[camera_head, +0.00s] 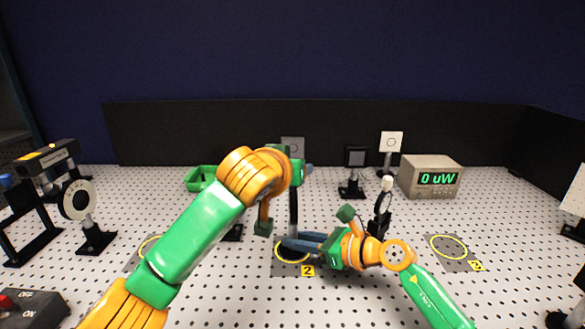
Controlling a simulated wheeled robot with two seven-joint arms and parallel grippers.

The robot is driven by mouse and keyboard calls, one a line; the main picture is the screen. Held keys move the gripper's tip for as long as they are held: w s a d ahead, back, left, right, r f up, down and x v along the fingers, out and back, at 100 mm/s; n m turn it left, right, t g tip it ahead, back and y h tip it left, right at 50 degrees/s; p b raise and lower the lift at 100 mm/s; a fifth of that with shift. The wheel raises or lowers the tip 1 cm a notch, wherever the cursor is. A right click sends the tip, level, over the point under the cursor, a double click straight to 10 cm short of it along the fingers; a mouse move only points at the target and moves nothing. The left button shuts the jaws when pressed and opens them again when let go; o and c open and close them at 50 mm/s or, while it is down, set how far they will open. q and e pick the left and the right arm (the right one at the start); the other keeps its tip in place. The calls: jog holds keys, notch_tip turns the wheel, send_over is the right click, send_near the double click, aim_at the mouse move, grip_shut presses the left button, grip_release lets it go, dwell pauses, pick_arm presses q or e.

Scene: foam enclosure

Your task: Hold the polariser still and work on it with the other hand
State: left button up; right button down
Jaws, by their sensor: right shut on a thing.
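A black post (293,212) stands upright at the yellow-ringed spot marked 2; I take it for the polariser's post. Its upper part is hidden behind my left arm and hand. My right gripper (303,242) comes in from the right, low down, with its blue-grey fingers shut on the post near its foot. My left gripper (306,169) is up at the top of the post, mostly hidden by its own wrist. I cannot see whether its fingers are open or touch the mount.
A round-faced mount (78,200) stands at left. A dark mount (383,208) stands close behind my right wrist. A power meter (431,177) reading 0 uW, a black square mount (353,172) and a white target card (391,142) are behind. The front right board is mostly clear.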

pick_arm(q)
grip_shut()
dwell(1.4)
